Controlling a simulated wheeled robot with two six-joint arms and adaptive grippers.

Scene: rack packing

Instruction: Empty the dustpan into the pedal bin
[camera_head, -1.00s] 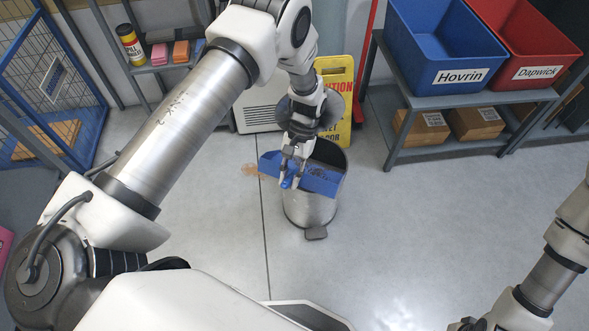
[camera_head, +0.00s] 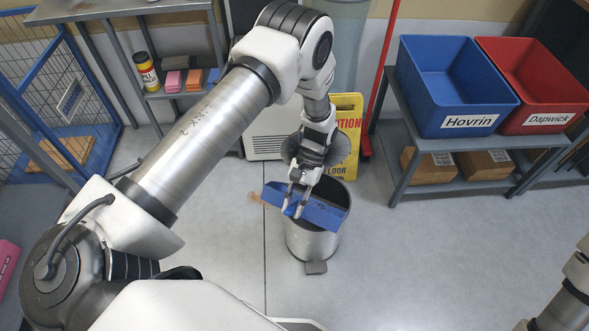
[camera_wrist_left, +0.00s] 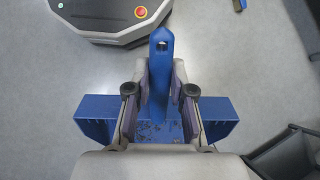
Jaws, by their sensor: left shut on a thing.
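My left gripper (camera_head: 294,210) is shut on the handle of the blue dustpan (camera_head: 325,214). It holds the pan at the mouth of the pedal bin (camera_head: 312,240), overlapping the bin's near rim in the head view. The bin is a metal cylinder with a dark open mouth and a pedal (camera_head: 315,267) at its front foot. A round grey disc, seemingly its raised lid, shows behind my wrist. In the left wrist view the dustpan (camera_wrist_left: 92,117) carries dark crumbs (camera_wrist_left: 160,131), and my left gripper (camera_wrist_left: 160,85) clasps its upright handle. My right gripper is out of view.
A yellow caution sign (camera_head: 347,115) stands behind the bin. A rack (camera_head: 400,160) with a blue crate (camera_head: 440,95) and a red crate (camera_head: 535,85) is at right. A brownish patch (camera_head: 256,197) lies left of the dustpan. The floor right of the bin is clear.

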